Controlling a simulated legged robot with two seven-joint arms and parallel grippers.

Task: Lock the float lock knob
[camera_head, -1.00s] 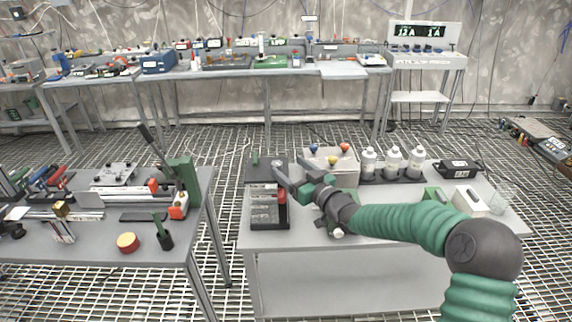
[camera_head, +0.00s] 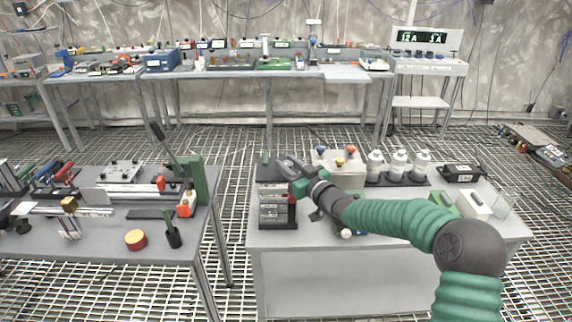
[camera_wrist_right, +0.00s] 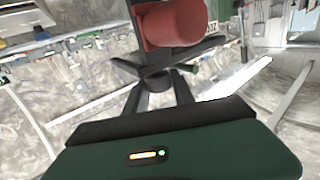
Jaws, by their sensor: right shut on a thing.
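The test device (camera_head: 276,214) is a dark box with a grey slotted front, at the left end of the right-hand table. A red cylinder (camera_head: 292,199) stands at its right side; a red cylinder (camera_wrist_right: 172,22) also shows large at the top of the right wrist view. My right gripper (camera_head: 285,165) is over the device's top right part. Its jaws (camera_wrist_right: 155,75) are shut on a small dark part, likely the float lock knob, mostly hidden by the fingers. My left gripper is out of view.
Right of my gripper stand a box with coloured knobs (camera_head: 340,166), several white bottles (camera_head: 375,163) and a black box (camera_head: 461,173). A gap separates this table from the left table (camera_head: 100,243), which holds tools and a red-and-yellow disc (camera_head: 136,240).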

